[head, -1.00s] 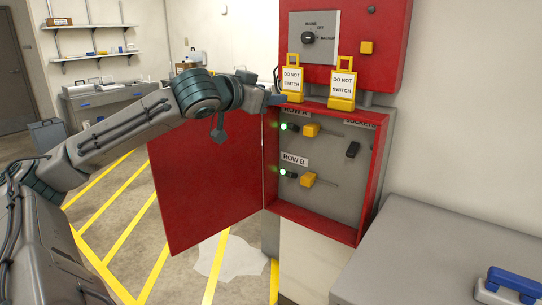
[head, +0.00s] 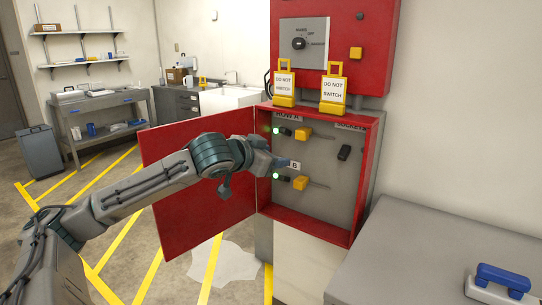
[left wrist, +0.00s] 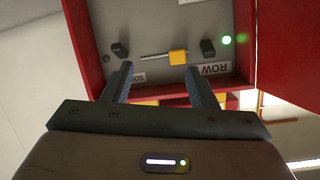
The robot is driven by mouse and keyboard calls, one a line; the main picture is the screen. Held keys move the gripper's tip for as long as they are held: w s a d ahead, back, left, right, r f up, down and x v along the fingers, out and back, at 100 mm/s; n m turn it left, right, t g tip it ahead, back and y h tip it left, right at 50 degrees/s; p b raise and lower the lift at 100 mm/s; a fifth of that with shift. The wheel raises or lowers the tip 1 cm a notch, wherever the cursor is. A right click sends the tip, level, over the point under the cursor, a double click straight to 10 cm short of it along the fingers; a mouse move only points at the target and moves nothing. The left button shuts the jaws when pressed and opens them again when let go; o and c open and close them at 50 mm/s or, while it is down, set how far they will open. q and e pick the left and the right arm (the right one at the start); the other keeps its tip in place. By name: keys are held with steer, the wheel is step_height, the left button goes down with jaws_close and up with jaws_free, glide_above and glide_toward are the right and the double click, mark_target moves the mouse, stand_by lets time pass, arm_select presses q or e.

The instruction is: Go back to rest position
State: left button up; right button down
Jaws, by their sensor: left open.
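My left gripper (head: 284,163) is in front of the open red cabinet (head: 352,237), beside the Row B label, and partly covers that label. In the left wrist view its two fingers (left wrist: 162,82) are apart with nothing between them. Beyond them, upside down, are a yellow plug (left wrist: 178,57) and a green light (left wrist: 227,40). In the head view the yellow plugs of Row A (head: 303,134) and Row B (head: 300,183) sit by lit green lights. My right gripper is not in view.
The cabinet's red door (head: 200,220) stands open behind my left arm. Two yellow "Do not switch" tags (head: 284,85) (head: 333,88) stand on the cabinet's top edge. A grey counter (head: 425,245) with a blue-handled item (head: 503,278) is at right. Open floor lies at left.

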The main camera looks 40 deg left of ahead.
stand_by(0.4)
